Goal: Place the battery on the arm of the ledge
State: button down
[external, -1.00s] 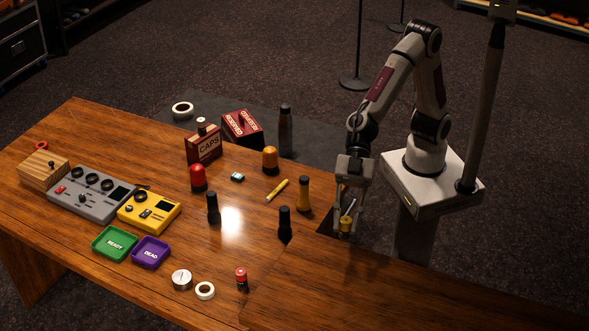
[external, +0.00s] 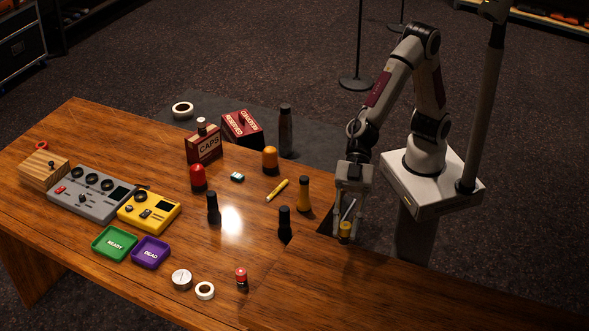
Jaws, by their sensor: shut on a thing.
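My gripper (external: 346,233) points down at the right and is shut on a small yellow battery with a dark lower part (external: 345,229). The battery is upright between the fingertips, at the back edge of the wooden ledge's right-hand arm (external: 350,285). I cannot tell whether its base touches the wood. A second battery, red-topped with a dark body (external: 241,276), stands on the desk front, left of the arm and apart from my gripper.
Green (external: 101,251) and purple (external: 139,259) trays, a yellow meter (external: 163,219) and a grey mixer (external: 72,206) sit further left. The ledge's right arm is otherwise clear.

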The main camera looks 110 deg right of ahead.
aim_at(344, 239)
jog(key=shift+f, duration=2.15)
jog(key=shift+f, duration=0.1)
jog(key=shift+f, duration=1.8)
jog(key=shift+f, duration=0.1)
jog(key=c, duration=1.8)
grip_release()
jog(key=shift+s+d+r, duration=0.1)
jog(key=shift+d+r, duration=0.15)
jog(key=shift+r, duration=0.05)
jog(key=shift+v, duration=5.7)
